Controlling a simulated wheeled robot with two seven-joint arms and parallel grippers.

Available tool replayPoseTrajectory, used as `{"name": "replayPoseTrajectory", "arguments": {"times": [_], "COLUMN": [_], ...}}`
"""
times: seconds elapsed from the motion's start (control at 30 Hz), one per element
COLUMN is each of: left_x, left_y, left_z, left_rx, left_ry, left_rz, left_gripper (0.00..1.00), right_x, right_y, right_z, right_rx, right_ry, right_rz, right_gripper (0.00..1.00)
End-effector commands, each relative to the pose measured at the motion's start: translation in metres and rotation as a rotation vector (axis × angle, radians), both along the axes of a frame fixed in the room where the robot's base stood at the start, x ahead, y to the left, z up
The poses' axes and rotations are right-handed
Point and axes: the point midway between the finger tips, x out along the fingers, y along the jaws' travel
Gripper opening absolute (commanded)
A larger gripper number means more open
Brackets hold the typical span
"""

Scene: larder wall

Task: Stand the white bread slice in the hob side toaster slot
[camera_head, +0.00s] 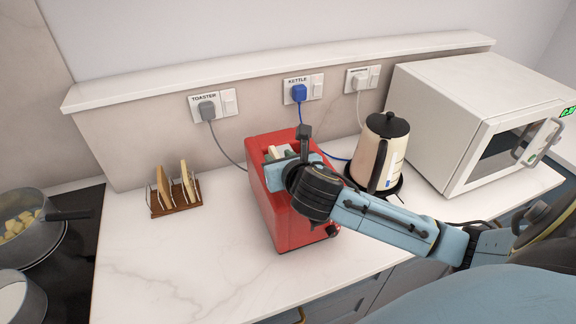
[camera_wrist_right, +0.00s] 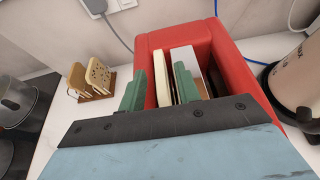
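The red toaster (camera_head: 283,215) stands on the counter against the wall; it also shows in the right wrist view (camera_wrist_right: 228,48). My right gripper (camera_head: 280,154) is over the toaster's top, its green fingers pointing down. In the right wrist view the fingers (camera_wrist_right: 160,88) stand on either side of a pale white bread slice (camera_wrist_right: 162,78) and appear closed on it. The slice is upright at the toaster's hob side slot; its lower edge is hidden, so its depth cannot be told. A second pale upright piece and grey metal show beside the right finger. My left gripper is not in view.
A wooden rack (camera_head: 176,209) with two bread slices stands left of the toaster. The hob with a pan (camera_head: 35,240) is at far left. A kettle (camera_head: 379,155) and a white microwave (camera_head: 470,110) stand to the right. The counter in front of the rack is clear.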

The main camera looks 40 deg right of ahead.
Motion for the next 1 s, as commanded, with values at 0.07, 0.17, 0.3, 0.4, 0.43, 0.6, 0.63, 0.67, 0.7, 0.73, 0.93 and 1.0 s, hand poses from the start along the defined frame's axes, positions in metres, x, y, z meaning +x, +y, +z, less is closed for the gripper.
{"name": "replayPoseTrajectory", "arguments": {"times": [0.07, 0.17, 0.3, 0.4, 0.43, 0.6, 0.63, 0.67, 0.7, 0.73, 0.93, 1.0], "left_x": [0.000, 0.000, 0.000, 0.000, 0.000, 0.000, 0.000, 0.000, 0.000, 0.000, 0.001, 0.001], "left_y": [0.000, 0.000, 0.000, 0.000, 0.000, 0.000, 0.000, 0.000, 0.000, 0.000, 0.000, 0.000], "left_z": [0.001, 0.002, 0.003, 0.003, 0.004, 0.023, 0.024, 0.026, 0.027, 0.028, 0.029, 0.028], "left_rx": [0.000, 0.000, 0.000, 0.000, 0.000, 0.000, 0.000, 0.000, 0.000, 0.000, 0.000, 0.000], "left_ry": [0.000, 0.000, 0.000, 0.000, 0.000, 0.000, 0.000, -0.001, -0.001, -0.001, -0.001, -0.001], "left_rz": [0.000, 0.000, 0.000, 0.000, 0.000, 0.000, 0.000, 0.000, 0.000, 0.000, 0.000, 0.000], "left_gripper": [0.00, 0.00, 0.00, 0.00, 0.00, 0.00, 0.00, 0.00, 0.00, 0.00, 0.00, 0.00], "right_x": [-0.010, -0.026, -0.054, -0.075, -0.080, -0.096, -0.098, -0.100, -0.102, -0.103, -0.106, -0.106], "right_y": [0.003, 0.007, 0.014, 0.019, 0.020, 0.023, 0.024, 0.024, 0.025, 0.025, 0.026, 0.026], "right_z": [0.003, 0.010, 0.022, 0.031, 0.033, 0.042, 0.043, 0.044, 0.044, 0.044, 0.044, 0.044], "right_rx": [-0.001, -0.002, -0.001, 0.000, 0.000, -0.002, -0.002, -0.001, 0.000, 0.000, -0.001, -0.001], "right_ry": [0.003, 0.002, 0.003, 0.003, 0.003, 0.006, 0.005, 0.004, 0.004, 0.004, 0.002, 0.002], "right_rz": [0.004, 0.005, 0.005, 0.006, 0.004, 0.001, 0.001, 0.001, 0.002, 0.002, 0.002, 0.002], "right_gripper": [0.33, 0.33, 0.33, 0.33, 0.33, 0.33, 0.33, 0.33, 0.33, 0.33, 0.33, 0.33]}}
